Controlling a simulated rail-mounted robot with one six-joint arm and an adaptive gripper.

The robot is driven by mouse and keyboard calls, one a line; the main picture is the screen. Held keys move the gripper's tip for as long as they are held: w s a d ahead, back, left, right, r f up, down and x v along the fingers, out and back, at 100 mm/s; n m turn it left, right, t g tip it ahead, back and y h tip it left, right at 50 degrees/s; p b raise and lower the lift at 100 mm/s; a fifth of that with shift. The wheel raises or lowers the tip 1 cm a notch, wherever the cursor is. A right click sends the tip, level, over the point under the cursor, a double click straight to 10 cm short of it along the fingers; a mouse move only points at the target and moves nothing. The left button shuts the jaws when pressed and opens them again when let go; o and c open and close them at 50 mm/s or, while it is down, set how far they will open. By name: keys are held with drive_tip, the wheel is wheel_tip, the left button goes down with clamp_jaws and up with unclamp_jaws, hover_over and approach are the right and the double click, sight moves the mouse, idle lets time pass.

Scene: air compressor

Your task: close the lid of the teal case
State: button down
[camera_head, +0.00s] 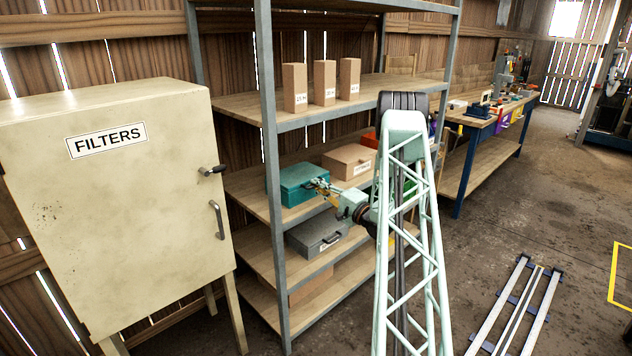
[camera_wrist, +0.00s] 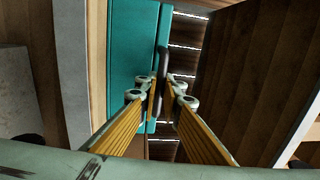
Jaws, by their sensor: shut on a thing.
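The teal case (camera_head: 297,183) sits on the middle shelf of the grey rack in the head view. It looks box-shaped from here, and I cannot tell whether its lid is fully down. In the wrist view, its teal surface (camera_wrist: 130,50) fills the upper left middle, with a dark handle (camera_wrist: 163,55) along its right edge. My gripper (camera_head: 322,187) is at the case's front right side. In the wrist view, my gripper's yellow-padded fingers (camera_wrist: 161,88) are shut on the dark handle; the fingertips partly hide it.
A cardboard box (camera_head: 349,161) stands right of the case. A grey case (camera_head: 318,236) lies on the shelf below. Several brown boxes (camera_head: 324,83) stand on the shelf above. A rack post (camera_head: 268,150) rises left of the case, near the FILTERS cabinet (camera_head: 120,210).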

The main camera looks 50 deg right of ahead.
drive_tip(key=shift+f, duration=0.35)
drive_tip(key=c, duration=3.1)
unclamp_jaws()
drive_tip(key=shift+o, duration=0.2)
drive_tip(key=shift+s, duration=0.2)
drive_tip(key=shift+s, duration=0.9)
drive_tip(key=s+a+f, duration=0.1)
drive_tip(key=s, duration=0.8)
drive_tip(key=shift+s+a, duration=0.2)
drive_tip(key=shift+s, duration=0.15)
drive_tip(key=shift+f, duration=0.1)
